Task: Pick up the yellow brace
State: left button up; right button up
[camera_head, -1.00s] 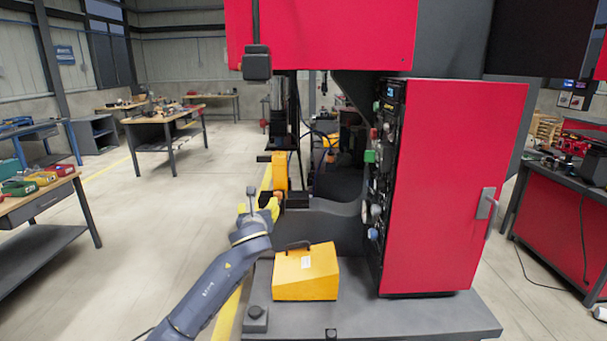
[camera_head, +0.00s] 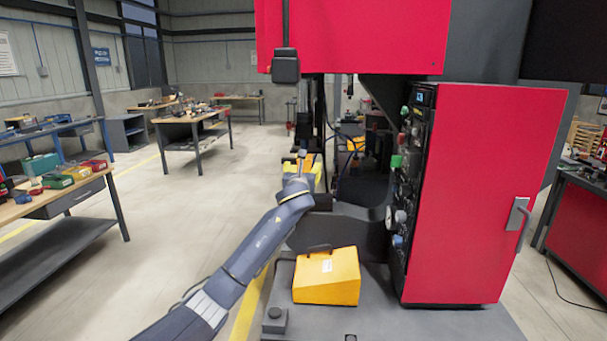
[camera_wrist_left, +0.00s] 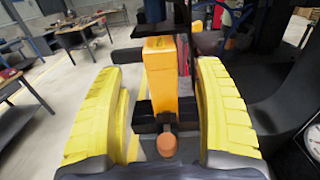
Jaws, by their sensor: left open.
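An upright yellow-orange block (camera_wrist_left: 160,80), which I take for the yellow brace, stands at the machine in the left wrist view, with black blocks by its lower part. My left gripper (camera_wrist_left: 160,72) is open, its two yellow ridged fingers on either side of the block with gaps visible. In the head view a small part of the block (camera_head: 309,160) shows above my left gripper (camera_head: 304,172); the rest is hidden. An orange-tipped knob (camera_wrist_left: 166,145) stands low between the fingers. My right gripper is not in view.
A yellow box with a black handle (camera_head: 327,277) sits on the machine's grey base. The red machine cabinet (camera_head: 480,190) stands to the right and a red housing (camera_head: 355,35) hangs above. The floor at left is open, with workbenches beyond.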

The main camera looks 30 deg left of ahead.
aim_at(304, 164)
pick_arm(q)
jog(key=shift+x, duration=3.65)
jog(key=shift+f, duration=0.1)
jog(key=c, duration=1.5)
grip_shut()
